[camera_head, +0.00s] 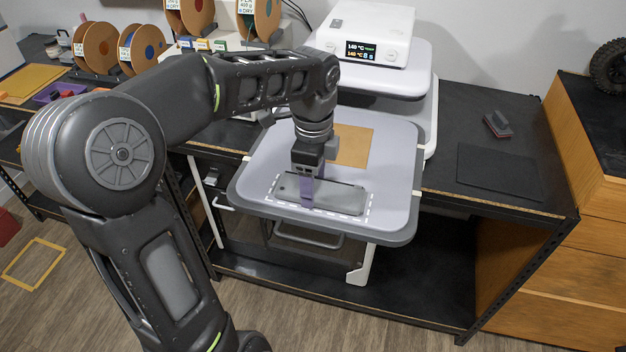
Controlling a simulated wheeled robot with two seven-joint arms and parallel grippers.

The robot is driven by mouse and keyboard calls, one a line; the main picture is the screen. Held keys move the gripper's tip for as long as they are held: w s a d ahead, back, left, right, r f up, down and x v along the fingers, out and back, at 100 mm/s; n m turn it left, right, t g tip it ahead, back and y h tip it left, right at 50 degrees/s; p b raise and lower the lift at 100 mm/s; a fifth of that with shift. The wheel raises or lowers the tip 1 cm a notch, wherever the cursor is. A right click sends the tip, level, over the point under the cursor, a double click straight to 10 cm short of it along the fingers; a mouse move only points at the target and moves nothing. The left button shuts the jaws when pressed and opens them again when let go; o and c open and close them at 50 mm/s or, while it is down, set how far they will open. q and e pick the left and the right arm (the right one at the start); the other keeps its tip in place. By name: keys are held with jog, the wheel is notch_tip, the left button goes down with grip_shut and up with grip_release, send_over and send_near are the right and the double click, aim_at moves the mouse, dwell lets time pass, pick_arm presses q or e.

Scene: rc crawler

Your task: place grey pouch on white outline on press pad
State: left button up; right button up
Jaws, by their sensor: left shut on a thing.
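The grey pouch (338,196) lies flat at the front of the light grey press pad (395,150), within the dashed white outline (369,207). The outline shows along its front, right and left; parts behind it are hidden by the pouch and gripper. My left gripper (307,196) points down over the left half of the pouch and is shut on it, with its purple fingers at the pouch. I cannot tell whether the pouch rests fully on the pad. My right gripper is out of view.
A tan sheet (352,146) lies on the pad behind the pouch. The white heat press (367,35) with a lit display stands behind. A dark mat (500,172) and a small red-and-black block (497,124) are on the bench at right. Filament spools (142,47) stand at back left.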

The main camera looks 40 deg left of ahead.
pick_arm(q)
jog(key=shift+f, duration=0.2)
jog(key=o, duration=1.4)
jog(key=shift+c, duration=0.2)
jog(key=shift+r, duration=0.1)
jog(key=shift+r, duration=0.1)
notch_tip(320, 180, up, 4)
jog(key=shift+b, duration=0.35)
notch_tip(320, 180, up, 4)
jog(key=shift+f+p, duration=0.15)
jog(key=shift+p, duration=0.8)
jog(key=shift+f, duration=0.1)
